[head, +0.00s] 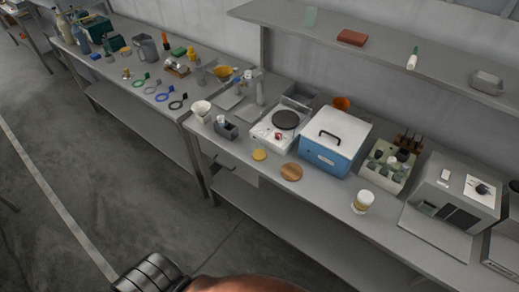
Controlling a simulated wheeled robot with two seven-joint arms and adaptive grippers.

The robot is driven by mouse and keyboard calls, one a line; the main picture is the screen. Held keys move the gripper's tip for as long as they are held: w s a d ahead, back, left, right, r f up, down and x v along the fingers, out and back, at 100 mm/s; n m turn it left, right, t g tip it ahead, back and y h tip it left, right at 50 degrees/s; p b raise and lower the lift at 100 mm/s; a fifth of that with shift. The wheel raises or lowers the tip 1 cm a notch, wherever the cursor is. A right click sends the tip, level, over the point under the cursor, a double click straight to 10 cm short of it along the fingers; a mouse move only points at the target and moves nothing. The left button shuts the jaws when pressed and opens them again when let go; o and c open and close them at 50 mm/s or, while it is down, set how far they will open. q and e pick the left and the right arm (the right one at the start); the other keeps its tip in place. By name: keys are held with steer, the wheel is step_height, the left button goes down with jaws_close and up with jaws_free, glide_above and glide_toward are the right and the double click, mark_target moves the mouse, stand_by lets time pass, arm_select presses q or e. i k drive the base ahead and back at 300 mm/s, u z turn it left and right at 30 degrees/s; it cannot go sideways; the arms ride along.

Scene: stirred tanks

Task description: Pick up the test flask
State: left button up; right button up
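A small flask with yellow liquid (260,154) stands upright near the front edge of the right-hand bench, left of a round wooden disc (291,172); it looks like the test flask, but it is too small to be sure. Nothing touches it. Neither of my grippers shows. A grey ribbed part and an orange-brown shape at the bottom edge may be parts of my body; I cannot tell which.
Behind the flask are a hot plate (285,122) and a blue-white box (336,141). A white-lidded jar (362,201), a bottle rack (388,165) and a grey instrument (456,190) stand to the right. A shelf (380,45) hangs above. The floor in front is clear.

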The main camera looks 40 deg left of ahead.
mark_target(258, 155)
steer(key=u, duration=2.85)
steer(key=i, duration=2.2)
steer(key=z, duration=2.9)
